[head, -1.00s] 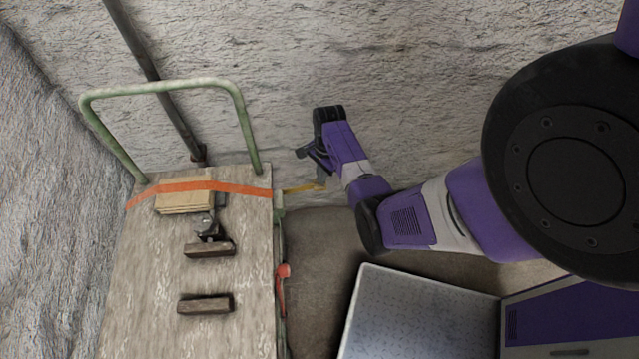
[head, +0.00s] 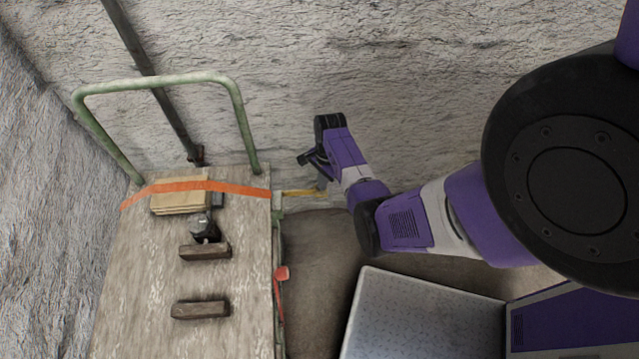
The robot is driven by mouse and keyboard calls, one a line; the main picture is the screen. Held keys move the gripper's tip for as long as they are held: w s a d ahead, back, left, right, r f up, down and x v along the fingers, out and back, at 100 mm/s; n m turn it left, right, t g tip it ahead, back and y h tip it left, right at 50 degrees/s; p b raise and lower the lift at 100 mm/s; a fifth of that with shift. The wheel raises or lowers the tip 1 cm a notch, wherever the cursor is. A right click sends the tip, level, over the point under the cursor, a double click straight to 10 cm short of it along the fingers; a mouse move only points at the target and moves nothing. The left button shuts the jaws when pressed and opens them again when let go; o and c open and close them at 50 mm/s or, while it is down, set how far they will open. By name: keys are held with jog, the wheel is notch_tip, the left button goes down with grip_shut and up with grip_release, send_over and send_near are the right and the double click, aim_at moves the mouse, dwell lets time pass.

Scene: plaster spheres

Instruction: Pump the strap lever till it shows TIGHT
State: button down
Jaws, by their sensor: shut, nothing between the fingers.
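An orange strap (head: 225,187) runs across a wooden cart deck (head: 150,285) and over a stack of light boards (head: 180,201). At the deck's right edge the strap meets a small pale fitting (head: 278,200). A yellow lever (head: 303,192) sticks out to the right from it. My gripper (head: 309,160) is shut and empty, just above the lever's outer end. I cannot tell whether it touches the lever. No TIGHT marking can be read at this size.
A green tube handle (head: 160,84) rises at the deck's far end. Two dark wooden blocks (head: 201,309) and a small dark metal piece (head: 205,228) lie on the deck. A red part (head: 281,273) hangs at its right edge. Rough walls (head: 400,90) stand close behind and left.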

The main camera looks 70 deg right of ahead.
jog(key=shift+s+d+r, duration=0.2)
jog(key=shift+s+d, duration=0.15)
jog(key=shift+d, duration=0.2)
jog(key=shift+s+d+r, duration=0.2)
jog(key=shift+s+d, duration=0.15)
jog(key=shift+d, duration=0.2)
jog(key=shift+r, duration=0.1)
notch_tip(320, 180, up, 8)
jog(key=p, duration=0.1)
jog(key=shift+s+d, duration=0.2)
jog(key=shift+d, duration=0.15)
jog(key=shift+f, duration=0.2)
